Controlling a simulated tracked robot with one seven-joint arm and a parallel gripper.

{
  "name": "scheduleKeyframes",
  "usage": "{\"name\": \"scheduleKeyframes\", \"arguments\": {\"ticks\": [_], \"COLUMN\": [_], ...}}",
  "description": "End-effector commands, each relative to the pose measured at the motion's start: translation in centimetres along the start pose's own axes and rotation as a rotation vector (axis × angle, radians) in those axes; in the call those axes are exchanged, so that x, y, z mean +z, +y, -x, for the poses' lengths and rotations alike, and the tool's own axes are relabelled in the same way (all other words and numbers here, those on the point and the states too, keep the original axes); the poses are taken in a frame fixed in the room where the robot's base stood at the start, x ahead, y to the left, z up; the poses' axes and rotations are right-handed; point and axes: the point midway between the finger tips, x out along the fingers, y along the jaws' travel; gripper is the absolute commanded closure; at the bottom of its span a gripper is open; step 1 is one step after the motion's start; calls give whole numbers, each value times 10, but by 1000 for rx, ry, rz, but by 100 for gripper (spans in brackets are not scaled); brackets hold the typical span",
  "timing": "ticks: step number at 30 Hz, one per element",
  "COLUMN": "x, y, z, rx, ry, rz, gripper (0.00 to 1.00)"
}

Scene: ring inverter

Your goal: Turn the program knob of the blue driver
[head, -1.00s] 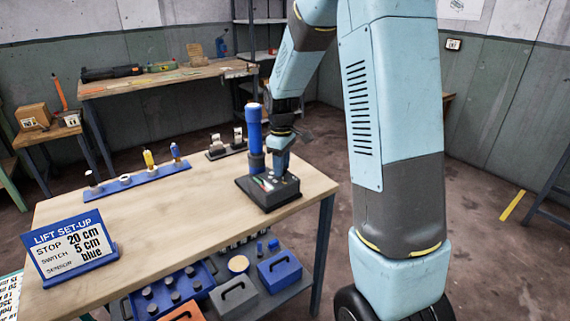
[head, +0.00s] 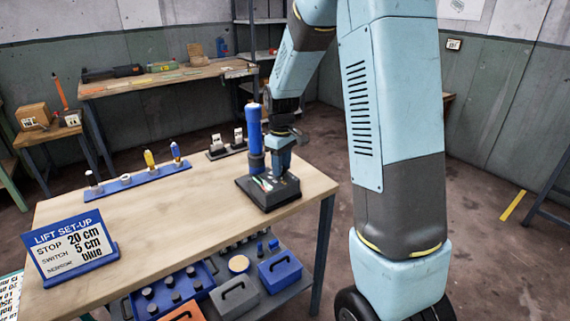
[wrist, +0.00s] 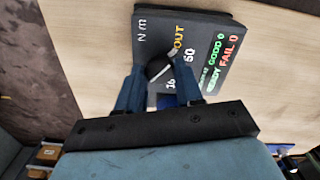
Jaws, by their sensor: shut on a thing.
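The blue driver (head: 254,128) stands upright at the back left of a dark control box (head: 250,188) on the wooden table's right end. My gripper (head: 277,175) points down over the box, just right of the driver. In the wrist view my gripper (wrist: 160,80) has its two blue fingers either side of the round dark program knob (wrist: 158,67), which has a pale pointer line. The fingers are shut on it. The box face (wrist: 185,40) shows "N m", "OUT" and "READY GOOD 0 FAIL 0". In the head view my gripper hides the knob.
A sign (head: 70,247) reading "LIFT SET-UP" stands at the table's front left. A blue rack (head: 138,182) with several small parts lies at the back. A dark stand with white pieces (head: 226,148) is behind the driver. The table's middle is clear.

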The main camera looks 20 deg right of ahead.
Motion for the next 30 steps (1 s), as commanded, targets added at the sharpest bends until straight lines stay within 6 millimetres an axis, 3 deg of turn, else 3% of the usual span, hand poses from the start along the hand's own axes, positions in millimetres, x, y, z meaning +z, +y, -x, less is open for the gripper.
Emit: {"name": "scheduleKeyframes", "arguments": {"ticks": [15,30], "x": [-1,-1], "y": [-3,-3], "z": [0,-1], "rx": [-3,-3], "ry": [-1,-2], "rz": [-360,-465], "gripper": [95,95]}}
